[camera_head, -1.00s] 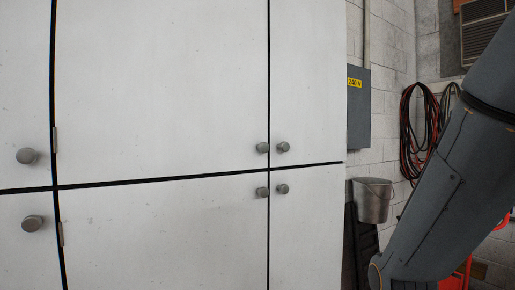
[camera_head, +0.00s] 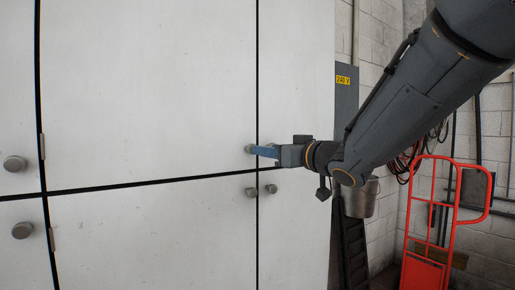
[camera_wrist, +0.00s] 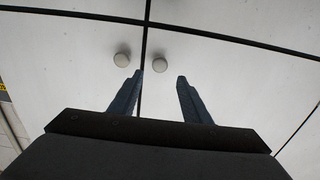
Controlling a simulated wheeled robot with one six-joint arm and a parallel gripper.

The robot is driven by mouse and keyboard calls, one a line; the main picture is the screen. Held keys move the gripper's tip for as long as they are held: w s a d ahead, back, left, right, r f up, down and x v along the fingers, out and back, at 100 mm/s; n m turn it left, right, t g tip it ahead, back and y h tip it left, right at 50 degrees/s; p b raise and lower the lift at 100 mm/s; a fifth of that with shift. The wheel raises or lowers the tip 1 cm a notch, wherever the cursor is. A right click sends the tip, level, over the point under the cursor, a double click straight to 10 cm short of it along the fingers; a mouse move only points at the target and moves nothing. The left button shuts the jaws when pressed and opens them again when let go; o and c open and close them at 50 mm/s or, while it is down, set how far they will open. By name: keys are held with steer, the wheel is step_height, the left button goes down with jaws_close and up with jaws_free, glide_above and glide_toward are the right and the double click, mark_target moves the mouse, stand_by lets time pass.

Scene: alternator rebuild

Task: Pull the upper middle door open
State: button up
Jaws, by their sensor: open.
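The upper middle door (camera_head: 145,85) is a wide white panel, shut and flush with its neighbours. Its round grey knob (camera_head: 249,149) is at its lower right corner, partly covered by my gripper (camera_head: 257,151). The wrist view looks upside down relative to the head view. There the knob (camera_wrist: 160,65) shows between and just beyond the two blue fingertips of my gripper (camera_wrist: 160,77). My gripper is open and not closed on the knob. Whether a finger touches it, I cannot tell.
The upper right door's knob (camera_wrist: 122,59) is close beside, outside one finger. Two lower knobs (camera_head: 251,192) (camera_head: 271,189) sit just below the seam. A grey 240 V box (camera_head: 346,100), a bucket (camera_head: 358,201) and a red hand truck (camera_head: 428,272) stand to the right.

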steer(key=p+x, duration=0.1)
steer(key=x, duration=0.5)
steer(key=shift+w+a+p, duration=0.2)
steer(key=shift+w+p, duration=0.05)
steer(key=shift+p, duration=0.15)
steer(key=shift+f, duration=0.1)
jaws_close()
